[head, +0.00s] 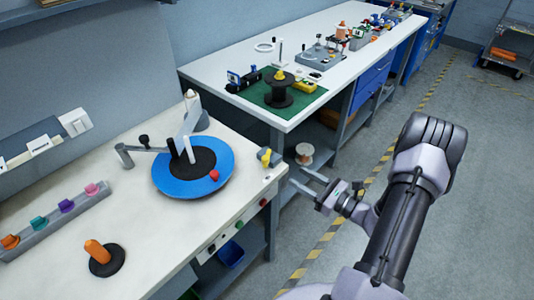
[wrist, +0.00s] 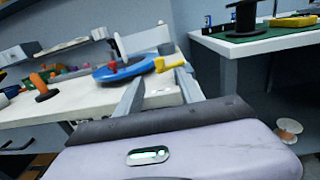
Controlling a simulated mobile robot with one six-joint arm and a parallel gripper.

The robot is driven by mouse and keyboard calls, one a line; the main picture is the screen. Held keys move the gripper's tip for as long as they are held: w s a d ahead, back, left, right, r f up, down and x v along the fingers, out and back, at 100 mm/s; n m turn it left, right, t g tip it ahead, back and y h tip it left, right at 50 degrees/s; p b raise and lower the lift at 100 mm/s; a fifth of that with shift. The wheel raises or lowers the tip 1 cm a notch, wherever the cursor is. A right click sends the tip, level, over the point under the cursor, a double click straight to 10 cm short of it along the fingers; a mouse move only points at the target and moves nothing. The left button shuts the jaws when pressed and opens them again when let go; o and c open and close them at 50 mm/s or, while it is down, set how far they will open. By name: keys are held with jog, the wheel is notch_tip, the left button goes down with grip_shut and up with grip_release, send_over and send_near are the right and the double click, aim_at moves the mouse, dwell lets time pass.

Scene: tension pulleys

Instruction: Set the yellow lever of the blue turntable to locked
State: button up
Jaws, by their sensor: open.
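The blue turntable (head: 170,183) is a flat blue disc with a black centre on the near white bench, with white and black pegs and a red knob (head: 214,175). The yellow lever (head: 266,156) stands on a small grey block at the bench's right corner, beside the disc. In the wrist view the lever (wrist: 170,63) shows beyond the fingers, with the turntable (wrist: 120,70) behind to the left. My gripper (head: 308,182) is open and empty, off the bench edge to the right of the lever, apart from it. In the wrist view its fingertips (wrist: 160,80) point towards the bench.
An orange handle on a black base (head: 104,262) and a grey rack of coloured pegs (head: 55,218) are on the near bench. A second bench (head: 220,77) with a green mat and a black spool (head: 279,95) stands behind. Open floor (head: 480,160) lies right.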

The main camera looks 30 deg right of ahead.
aim_at(265, 157)
jog(key=b+x, duration=0.2)
jog(key=x, duration=1.2)
jog(key=shift+w+a, duration=0.1)
jog(key=shift+a, duration=0.1)
grip_shut()
jog(key=shift+f, duration=0.1)
dwell(0.5)
